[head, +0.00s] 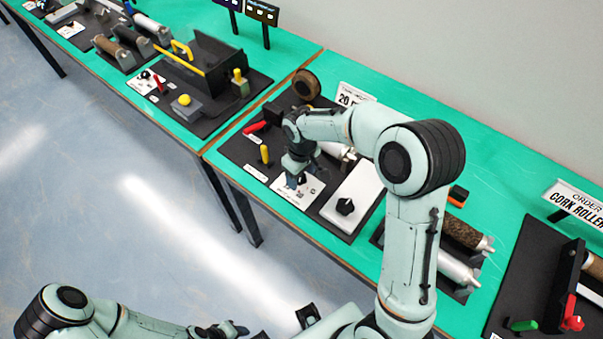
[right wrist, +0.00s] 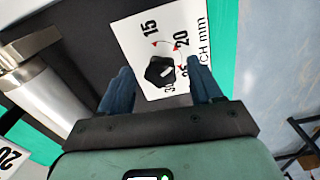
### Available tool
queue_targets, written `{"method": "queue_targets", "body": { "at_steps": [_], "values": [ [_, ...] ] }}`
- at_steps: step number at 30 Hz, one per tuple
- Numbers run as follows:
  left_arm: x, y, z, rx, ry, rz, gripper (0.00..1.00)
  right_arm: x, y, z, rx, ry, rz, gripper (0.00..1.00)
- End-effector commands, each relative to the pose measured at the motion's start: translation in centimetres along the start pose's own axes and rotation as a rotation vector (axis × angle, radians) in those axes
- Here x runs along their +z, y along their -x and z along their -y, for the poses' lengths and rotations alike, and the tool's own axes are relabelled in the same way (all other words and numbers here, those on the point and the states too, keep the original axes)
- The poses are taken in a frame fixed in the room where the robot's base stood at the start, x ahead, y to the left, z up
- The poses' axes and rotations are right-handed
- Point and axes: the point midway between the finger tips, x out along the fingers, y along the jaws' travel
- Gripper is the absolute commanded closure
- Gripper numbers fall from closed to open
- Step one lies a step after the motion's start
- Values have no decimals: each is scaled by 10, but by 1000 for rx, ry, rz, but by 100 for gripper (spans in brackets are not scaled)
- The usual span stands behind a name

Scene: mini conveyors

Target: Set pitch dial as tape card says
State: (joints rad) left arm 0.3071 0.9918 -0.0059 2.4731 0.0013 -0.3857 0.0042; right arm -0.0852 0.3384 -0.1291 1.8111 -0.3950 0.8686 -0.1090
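Which number the mark points at is hard to tell. My right gripper (right wrist: 161,88) is open, with its blue fingers apart on either side of the knob; contact is not visible. In the head view my right gripper (head: 297,181) is over the white dial plate (head: 302,196) and hides the knob. The tape card (head: 352,96) stands behind my right arm and reads 20; its upper line is partly hidden. My left gripper (head: 224,330) is low at the bottom edge.
A tape roll (head: 306,84) stands behind. Rollers (head: 461,232) lie to the right.

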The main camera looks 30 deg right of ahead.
Motion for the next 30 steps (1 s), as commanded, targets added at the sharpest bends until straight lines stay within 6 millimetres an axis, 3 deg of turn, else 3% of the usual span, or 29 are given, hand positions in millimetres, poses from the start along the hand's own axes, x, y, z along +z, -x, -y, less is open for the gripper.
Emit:
{"method": "queue_targets", "body": {
  "at_steps": [11, 24, 30],
  "values": [
    [0, 1, 0, 0, 0, -1, 57, 0, 8, 0, 0, -1, -1, 36],
    [-5, 12, -6, 3, -3, -8, 57, -1, 99, 0, 1, 0, -4, 36],
    [-7, 16, -8, 4, -4, -10, 57, -1, 127, 0, 0, 0, -2, 36]
  ]
}}
